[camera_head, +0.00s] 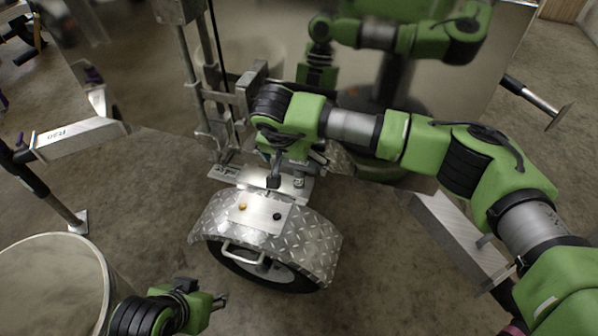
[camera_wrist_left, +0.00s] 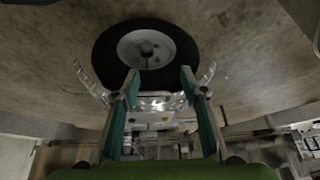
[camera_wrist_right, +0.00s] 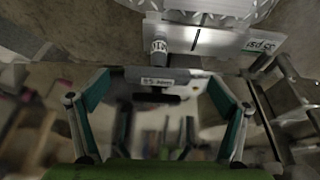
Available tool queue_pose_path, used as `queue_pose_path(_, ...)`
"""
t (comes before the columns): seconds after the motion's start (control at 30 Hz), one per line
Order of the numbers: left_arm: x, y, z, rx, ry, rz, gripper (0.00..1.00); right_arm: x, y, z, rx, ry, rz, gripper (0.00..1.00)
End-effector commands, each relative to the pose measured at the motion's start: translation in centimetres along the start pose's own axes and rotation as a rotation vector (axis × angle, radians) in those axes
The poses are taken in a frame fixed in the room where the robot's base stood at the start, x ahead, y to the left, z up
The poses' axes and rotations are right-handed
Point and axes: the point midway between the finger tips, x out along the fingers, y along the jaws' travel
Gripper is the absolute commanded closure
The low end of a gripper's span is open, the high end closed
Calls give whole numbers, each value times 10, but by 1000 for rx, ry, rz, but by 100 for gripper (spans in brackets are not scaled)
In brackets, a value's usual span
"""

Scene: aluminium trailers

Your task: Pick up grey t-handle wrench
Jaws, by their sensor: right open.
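What looks like the grey t-handle wrench (camera_wrist_right: 175,75) is a horizontal bar with a lettered label in the right wrist view. A short knurled or labelled cylinder (camera_wrist_right: 158,48) stands at its upper edge, and it also shows in the head view (camera_head: 299,181). My right gripper (camera_wrist_right: 158,82) is open, with one finger to each side of the bar. No contact is visible. In the head view the arm mostly hides the bar. My left gripper (camera_head: 221,300) is open and empty at the lower left, near the wheel (camera_wrist_left: 147,44).
A shiny trailer wall behind reflects my arm. A metal post with brackets (camera_head: 190,85) stands left of my right gripper. A round drum (camera_head: 50,270) is lower left.

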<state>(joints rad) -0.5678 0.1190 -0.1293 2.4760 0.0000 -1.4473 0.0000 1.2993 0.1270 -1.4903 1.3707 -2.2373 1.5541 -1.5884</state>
Motion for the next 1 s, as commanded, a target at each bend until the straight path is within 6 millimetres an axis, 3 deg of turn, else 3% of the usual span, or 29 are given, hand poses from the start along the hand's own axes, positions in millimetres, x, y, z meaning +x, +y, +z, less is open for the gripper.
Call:
queue_pose_path(0.43,4,8,-66,7,265,14,60,47,2,-2,2,-3,-2,8)
queue_pose_path(0.77,2,9,-75,8,300,16,60,52,2,-2,0,-1,-1,8)
queue_pose_path(0.87,2,9,-74,8,299,16,60,52,2,-2,0,-1,-2,29)
queue_pose_path(1.0,2,9,-74,8,299,16,60,52,2,-2,0,-1,-1,65)
